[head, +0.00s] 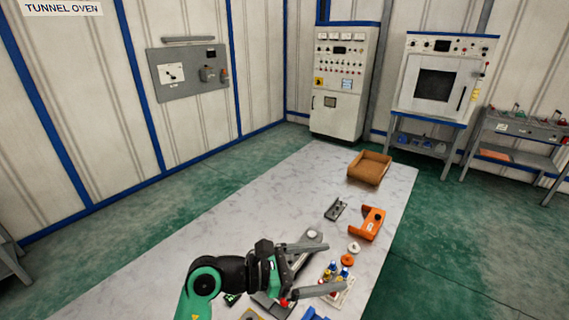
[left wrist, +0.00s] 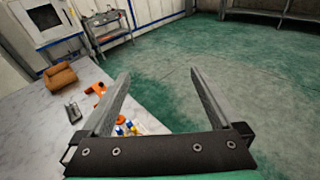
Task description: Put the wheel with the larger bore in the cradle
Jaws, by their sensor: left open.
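A white wheel (head: 353,248) and an orange wheel (head: 347,260) lie close together on the pale tabletop; they are too small to compare their bores. An orange bracket-like part (head: 373,222) stands behind them, and a small dark grey part (head: 336,208) lies to its left. I cannot tell which part is the cradle. My left gripper (head: 328,267) is open and empty, its fingers spread above the table's near part. In the left wrist view the open fingers (left wrist: 160,73) point out over the green floor, and the orange bracket (left wrist: 97,88) shows beyond the left finger. My right gripper is out of view.
A brown open box (head: 369,168) sits at the table's far end. The table's left side (head: 230,225) is clear. Cabinets and benches stand beyond.

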